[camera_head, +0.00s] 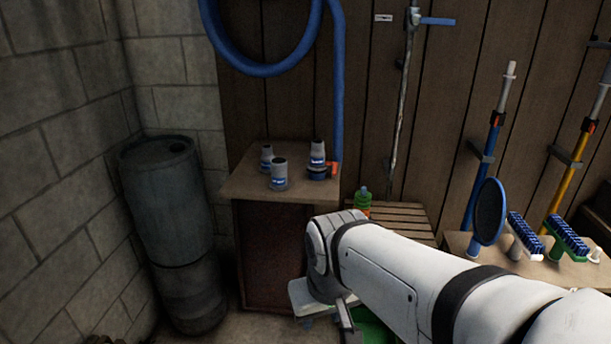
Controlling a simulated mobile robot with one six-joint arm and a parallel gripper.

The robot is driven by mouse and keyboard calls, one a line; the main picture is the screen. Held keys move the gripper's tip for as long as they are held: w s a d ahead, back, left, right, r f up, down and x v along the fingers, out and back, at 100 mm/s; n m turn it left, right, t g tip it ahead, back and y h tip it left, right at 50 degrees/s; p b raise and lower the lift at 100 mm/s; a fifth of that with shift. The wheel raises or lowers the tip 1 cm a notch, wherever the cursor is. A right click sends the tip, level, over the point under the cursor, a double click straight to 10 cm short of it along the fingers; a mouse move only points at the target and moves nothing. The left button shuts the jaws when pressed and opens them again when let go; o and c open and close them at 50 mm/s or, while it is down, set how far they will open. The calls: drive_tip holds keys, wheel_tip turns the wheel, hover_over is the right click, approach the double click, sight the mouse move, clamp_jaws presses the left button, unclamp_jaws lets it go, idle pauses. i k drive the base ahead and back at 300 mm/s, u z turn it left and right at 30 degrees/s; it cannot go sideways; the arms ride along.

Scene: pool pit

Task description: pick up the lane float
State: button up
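I cannot pick out a lane float with certainty in the head view. My arm reaches in from the lower right, and my gripper (345,314) points down near the bottom edge. Only a grey part of it shows below the wrist; whether it is open or shut, or holds anything, is hidden. A green thing (375,327) lies low behind it, mostly covered by my arm. A pale thing (303,296) shows just left of the gripper; I cannot tell what it is.
A cabinet (240,187) bears several grey fittings with blue bands. A dark barrel (163,215) stands left. A green bottle (364,198) stands by a slatted wooden surface (410,215). Brushes (522,235) and a blue pole (490,160) are at right. A blue hose (337,90) hangs behind.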

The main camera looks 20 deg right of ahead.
sight(361, 201)
drive_tip(key=i, duration=0.9)
drive_tip(key=z, duration=0.8)
